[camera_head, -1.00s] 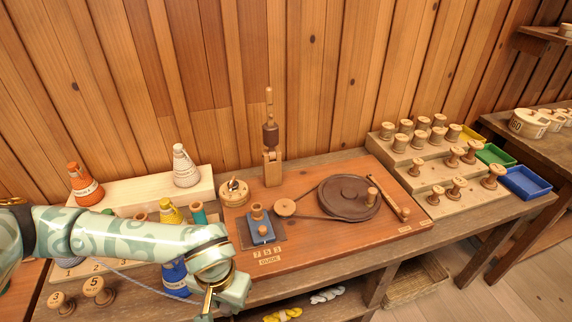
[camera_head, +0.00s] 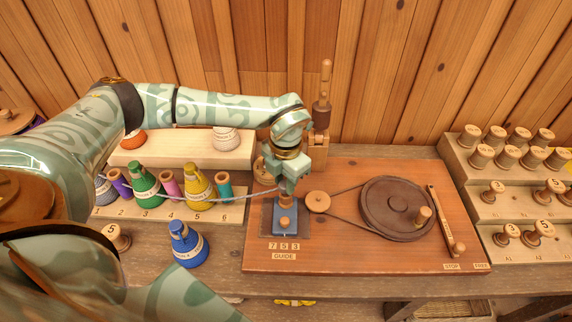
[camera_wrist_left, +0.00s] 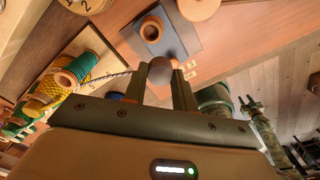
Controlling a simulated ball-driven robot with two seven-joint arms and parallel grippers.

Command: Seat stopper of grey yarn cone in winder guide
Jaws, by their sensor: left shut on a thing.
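The grey yarn cone (camera_head: 104,188) stands at slot 1 of the numbered rack, partly hidden by my left arm. Its grey yarn (camera_head: 215,196) runs right to my left gripper (camera_head: 288,188). The gripper is just above the tube, whose open mouth (camera_wrist_left: 152,29) shows past the stopper. I cannot tell whether they touch. My right arm shows in the wrist view, its gripper (camera_wrist_left: 250,104) small and unclear.
The winder board (camera_head: 350,256) carries a dark wheel (camera_head: 396,206), a belt and a small pulley (camera_head: 318,202). A wooden post (camera_head: 322,110) stands behind the gripper. Coloured cones and spools fill the rack at left. A blue cone (camera_head: 184,244) stands in front of it.

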